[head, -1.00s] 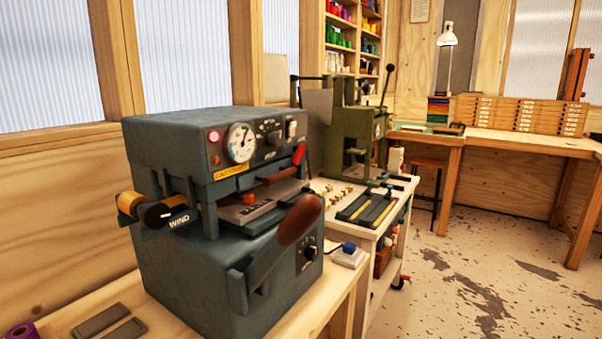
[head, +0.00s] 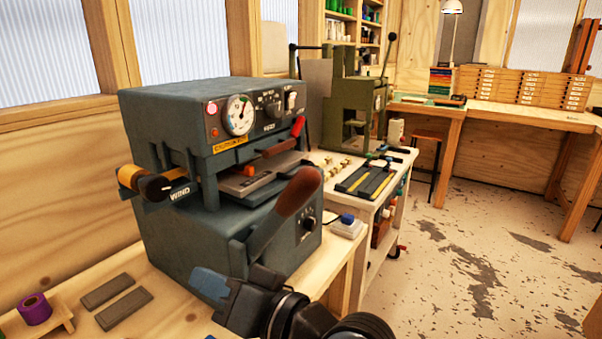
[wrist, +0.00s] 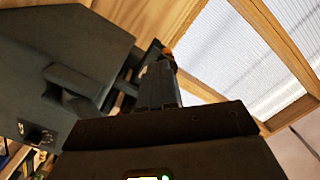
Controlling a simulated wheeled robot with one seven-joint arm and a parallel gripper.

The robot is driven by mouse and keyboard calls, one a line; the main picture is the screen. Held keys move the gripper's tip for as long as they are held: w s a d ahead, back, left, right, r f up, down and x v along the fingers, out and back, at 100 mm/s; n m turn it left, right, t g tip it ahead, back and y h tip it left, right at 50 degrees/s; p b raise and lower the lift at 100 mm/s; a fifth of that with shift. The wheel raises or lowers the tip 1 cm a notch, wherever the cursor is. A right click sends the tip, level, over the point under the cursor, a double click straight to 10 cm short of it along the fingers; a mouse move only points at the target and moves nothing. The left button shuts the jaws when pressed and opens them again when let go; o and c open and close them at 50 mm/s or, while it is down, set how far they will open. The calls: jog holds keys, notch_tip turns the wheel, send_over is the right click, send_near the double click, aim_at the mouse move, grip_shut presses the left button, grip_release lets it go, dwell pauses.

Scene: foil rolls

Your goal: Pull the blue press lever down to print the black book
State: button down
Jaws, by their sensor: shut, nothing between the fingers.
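The blue-grey press (head: 180,115) stands on the wooden bench at the left of the head view. Its lever (head: 285,215) has a brown handle, slants up to the right across the press front, and is in the raised position. A dark flat piece (head: 243,184) lies in the press opening; I cannot tell whether it is the black book. My gripper (head: 208,283) is shut and empty, low in front of the press and below the lever, apart from its handle. In the wrist view the closed fingers (wrist: 160,68) point up beside the press body (wrist: 60,45).
Two grey slabs (head: 124,308) and a purple foil roll (head: 34,309) lie on the bench at left. A green press (head: 352,115) stands behind on a trolley. The floor at right is clear.

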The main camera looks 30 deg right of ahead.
jog(key=w+a+r+n+g+y, duration=0.25)
jog(key=w+r+n, duration=0.2)
jog(key=r, duration=0.45)
notch_tip(320, 180, up, 20)
jog(key=n+g+h+p, duration=0.2)
jog(key=n+g+h, duration=0.3)
jog(key=g+h, duration=0.55)
send_over(301, 170)
jog(key=s+a, duration=0.1)
jog(key=shift+a+f+t+h, duration=0.15)
jog(key=shift+f+t+h, duration=0.05)
jog(key=shift+t+h, duration=0.1)
jog(key=x, duration=1)
jog(key=shift+f+p, duration=0.1)
jog(key=shift+p, duration=0.3)
jog(key=shift+s+d+f, duration=0.25)
jog(key=shift+f, duration=0.2)
jog(key=shift+s+d+f, duration=0.2)
jog(key=shift+s+f, duration=0.1)
jog(key=shift+f, duration=0.15)
jog(key=shift+s+d+f, duration=0.15)
jog(key=shift+s+f, duration=0.1)
jog(key=shift+f, duration=0.4)
